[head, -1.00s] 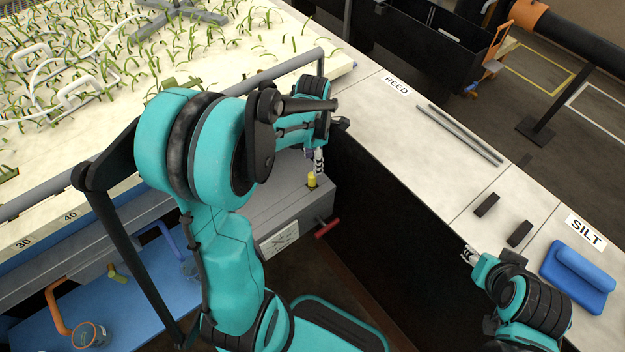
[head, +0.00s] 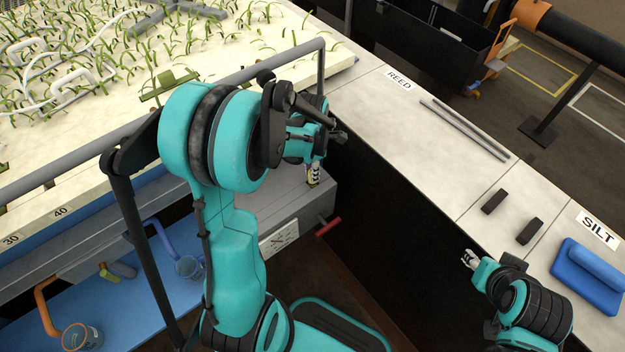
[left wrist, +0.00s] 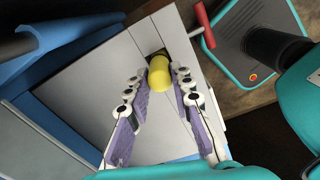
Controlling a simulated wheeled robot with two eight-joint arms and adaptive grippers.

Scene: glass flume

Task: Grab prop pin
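The prop pin looks to be the short yellow peg (left wrist: 160,74), standing on the grey box. In the left wrist view it sits between the fingertips of my left gripper (left wrist: 162,88), which is open, with purple pads on either side of it. Whether the pads touch it is not clear. In the head view my left gripper (head: 313,171) points down at the grey box and mostly hides the yellow peg. My right gripper (head: 468,258) is small at the lower right, away from the box, its finger gap hard to make out.
The grey box (head: 290,205) has a red handle (head: 328,227) on its side. A planted bed (head: 110,70) with a grey rail lies left. The pale counter (head: 440,150) at right holds grey rods (head: 465,128), dark blocks (head: 494,201) and a blue tool (head: 588,275).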

